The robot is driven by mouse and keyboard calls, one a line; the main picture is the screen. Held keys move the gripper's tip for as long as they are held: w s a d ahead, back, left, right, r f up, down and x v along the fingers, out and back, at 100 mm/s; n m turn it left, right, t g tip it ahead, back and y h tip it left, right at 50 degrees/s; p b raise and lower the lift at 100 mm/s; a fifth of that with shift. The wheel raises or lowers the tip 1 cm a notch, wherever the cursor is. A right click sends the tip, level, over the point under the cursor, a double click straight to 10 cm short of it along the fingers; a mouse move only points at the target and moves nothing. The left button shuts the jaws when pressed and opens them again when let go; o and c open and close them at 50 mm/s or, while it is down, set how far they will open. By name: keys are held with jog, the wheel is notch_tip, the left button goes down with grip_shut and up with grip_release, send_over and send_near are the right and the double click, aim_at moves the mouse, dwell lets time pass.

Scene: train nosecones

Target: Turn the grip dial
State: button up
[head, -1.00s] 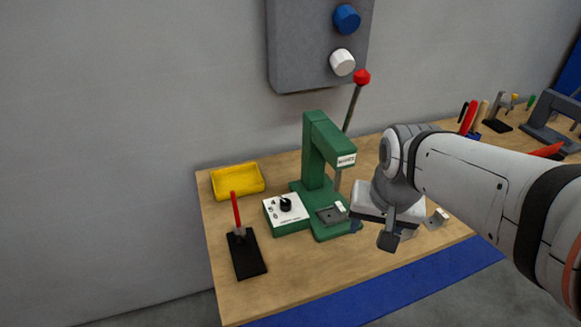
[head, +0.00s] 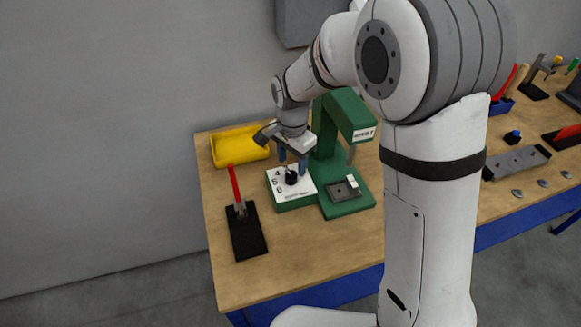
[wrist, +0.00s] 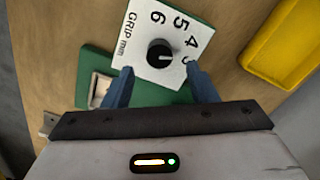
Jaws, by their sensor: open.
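The grip dial is a black round knob (wrist: 159,55) with a white pointer mark, on a white plate (wrist: 140,25) printed "GRIP mm" with numbers 4, 5, 6 and one partly hidden. In the wrist view the pointer is roughly level. In the head view the knob (head: 291,178) sits on the green press's (head: 342,125) left box. My gripper (head: 292,165) is directly above the knob, fingers pointing down. In the wrist view its two blue fingers (wrist: 160,80) are spread to either side of the knob, with gaps; I cannot tell how far down they reach.
A yellow tray (head: 238,147) lies behind and left of the dial. A black stand with a red-handled tool (head: 248,240) is at the left. The press column stands close to the right of my gripper. The front of the wooden table (head: 310,250) is clear.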

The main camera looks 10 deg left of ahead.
aim_at(291, 174)
jog(key=shift+f, duration=2.1)
jog(key=shift+c, duration=0.4)
jog(key=c, duration=0.9)
